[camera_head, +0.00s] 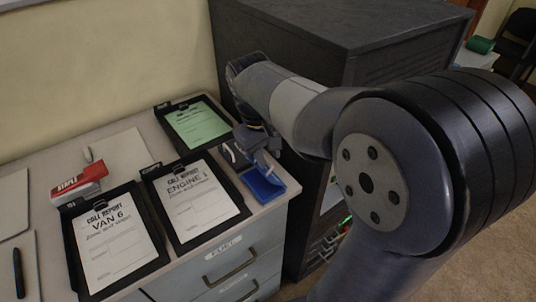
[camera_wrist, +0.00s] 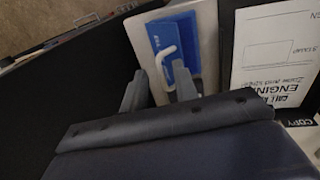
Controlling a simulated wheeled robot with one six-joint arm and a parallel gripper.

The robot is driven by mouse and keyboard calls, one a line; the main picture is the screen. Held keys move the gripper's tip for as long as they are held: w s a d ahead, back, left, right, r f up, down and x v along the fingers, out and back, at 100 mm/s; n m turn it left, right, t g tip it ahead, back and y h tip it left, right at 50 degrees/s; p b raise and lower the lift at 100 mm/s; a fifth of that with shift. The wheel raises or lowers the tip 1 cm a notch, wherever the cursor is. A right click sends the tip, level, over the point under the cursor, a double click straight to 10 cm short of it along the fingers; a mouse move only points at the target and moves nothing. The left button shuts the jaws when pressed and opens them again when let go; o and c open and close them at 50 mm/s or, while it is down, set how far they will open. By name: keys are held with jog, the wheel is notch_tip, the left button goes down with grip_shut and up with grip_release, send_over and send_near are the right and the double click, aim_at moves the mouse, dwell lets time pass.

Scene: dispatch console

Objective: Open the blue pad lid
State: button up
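The blue pad (camera_head: 262,184) sits at the right front corner of the desk, partly covered by my gripper in the head view. In the wrist view the blue pad (camera_wrist: 180,32) shows beyond the fingers, with a white hook-shaped piece (camera_wrist: 168,54) over it. I cannot tell clearly whether its lid is shut. My gripper (camera_head: 258,158) is just above and behind the pad. In the wrist view my gripper (camera_wrist: 160,84) has its two fingers apart, with nothing held between them. The hook lies near the fingertips; contact is not clear.
Clipboards marked Engine (camera_head: 192,203) and Van 6 (camera_head: 112,240), and one with a green sheet (camera_head: 194,124), lie left of the pad. A dark cabinet (camera_head: 300,30) stands behind the arm, close to the desk.

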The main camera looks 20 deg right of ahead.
jog(key=shift+f, duration=0.25)
grip_shut()
jog(key=shift+d, duration=0.1)
dwell(0.4)
